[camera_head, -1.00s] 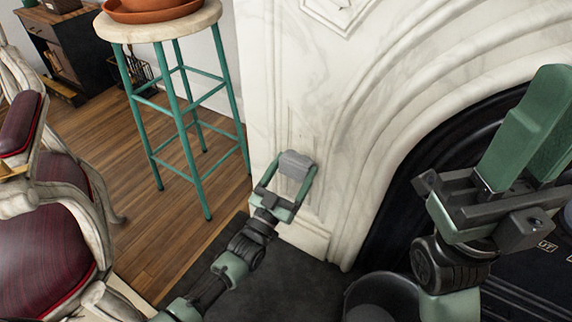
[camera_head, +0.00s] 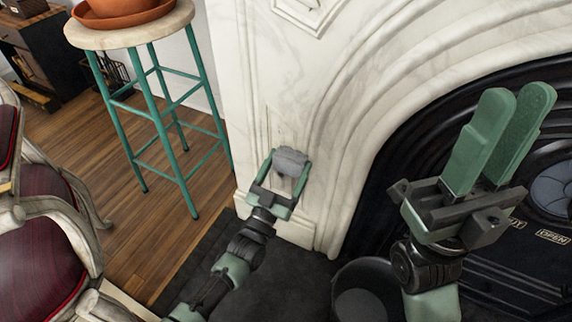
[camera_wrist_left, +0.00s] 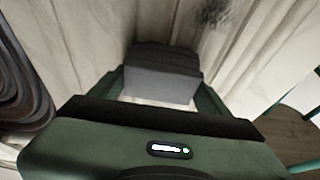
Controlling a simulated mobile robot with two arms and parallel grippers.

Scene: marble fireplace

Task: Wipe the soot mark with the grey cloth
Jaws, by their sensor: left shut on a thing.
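My left gripper (camera_head: 289,172) is shut on the grey cloth (camera_head: 291,161), a folded block held at the lower part of the white marble pillar. The cloth (camera_wrist_left: 163,75) fills the space between the fingers in the left wrist view, close to the marble; whether it touches is unclear. The soot mark (camera_wrist_left: 212,12) is a dark smudge on the marble at the top of that view, above and right of the cloth. I cannot make it out clearly in the head view. My right gripper (camera_head: 510,105) is raised in front of the firebox, fingers apart and empty.
The marble surround (camera_head: 300,70) curves around the black firebox. A dark bucket (camera_head: 367,292) stands on the dark hearth below. A teal stool (camera_head: 150,110) carrying a terracotta pot and a red chair (camera_head: 40,255) are at the left.

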